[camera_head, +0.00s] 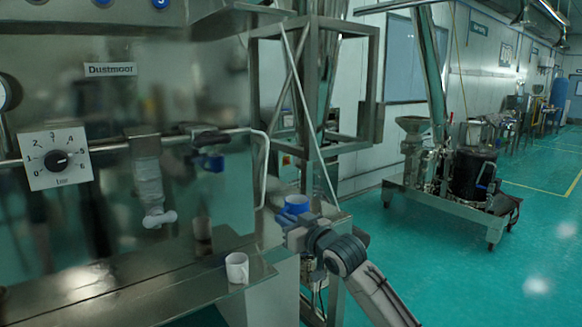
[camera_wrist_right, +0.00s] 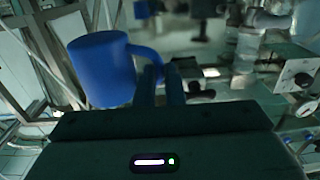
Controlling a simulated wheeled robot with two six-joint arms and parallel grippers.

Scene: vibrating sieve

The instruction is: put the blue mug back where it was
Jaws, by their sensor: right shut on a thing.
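The blue mug (camera_head: 297,204) is upright in the head view, just off the right end of the steel ledge (camera_head: 150,290). My right gripper (camera_head: 290,220) is at the mug, its arm coming in from the lower right. In the right wrist view the blue mug (camera_wrist_right: 100,68) is large, on the left, and its handle reaches between the two dark fingers (camera_wrist_right: 162,82), which are shut on it. The mug hangs in the air, clear of the ledge. My left gripper is out of view.
A white mug (camera_head: 237,268) stands on the ledge near its right corner. A tap (camera_head: 158,216) and a horizontal pipe (camera_head: 100,148) run in front of the shiny steel panel, which shows reflections. A metal frame (camera_head: 315,90) stands behind the blue mug.

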